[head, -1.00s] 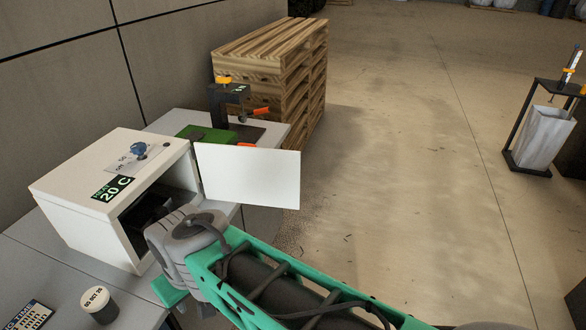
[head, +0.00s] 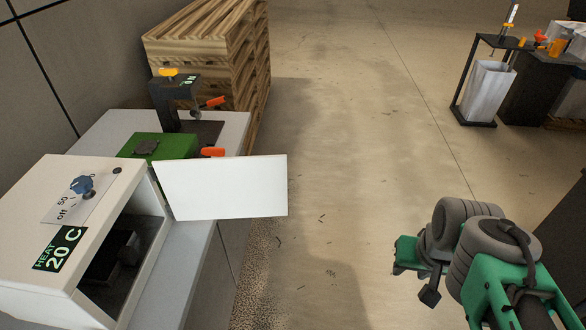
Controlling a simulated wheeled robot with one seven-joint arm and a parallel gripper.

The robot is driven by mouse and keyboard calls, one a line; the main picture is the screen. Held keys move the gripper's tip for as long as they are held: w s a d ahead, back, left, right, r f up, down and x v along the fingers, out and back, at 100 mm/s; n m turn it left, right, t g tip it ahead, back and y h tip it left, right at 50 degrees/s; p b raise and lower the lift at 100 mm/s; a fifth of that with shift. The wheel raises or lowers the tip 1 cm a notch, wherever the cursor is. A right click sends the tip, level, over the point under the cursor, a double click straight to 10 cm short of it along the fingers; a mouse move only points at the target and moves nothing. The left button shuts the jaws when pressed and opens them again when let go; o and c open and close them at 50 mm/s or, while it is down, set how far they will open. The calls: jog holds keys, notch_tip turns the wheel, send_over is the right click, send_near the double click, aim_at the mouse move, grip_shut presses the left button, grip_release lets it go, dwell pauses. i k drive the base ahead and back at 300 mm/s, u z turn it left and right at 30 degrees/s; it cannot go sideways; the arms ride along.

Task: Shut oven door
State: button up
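The white oven (head: 75,215) stands on a counter at the left, with a blue knob on top and a label reading HEAT 20 C. Its white door (head: 222,187) stands wide open, swung out to the right from the far side of the opening. A dark object (head: 112,255) sits inside the oven. My gripper (head: 426,285) is at the lower right over the floor, well to the right of the door and apart from it. Its fingers are partly hidden by the wrist, so I cannot tell whether they are open.
Behind the oven are a green block (head: 150,147) and a black clamp stand (head: 177,100) with orange handles. Stacked wooden pallets (head: 205,45) stand beyond. A rack with a white bag (head: 487,92) is at the upper right. The floor between door and gripper is clear.

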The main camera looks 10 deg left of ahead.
aim_at(254, 186)
jog(key=z, duration=0.25)
jog(key=i, duration=3.7)
jog(key=u, duration=5.9)
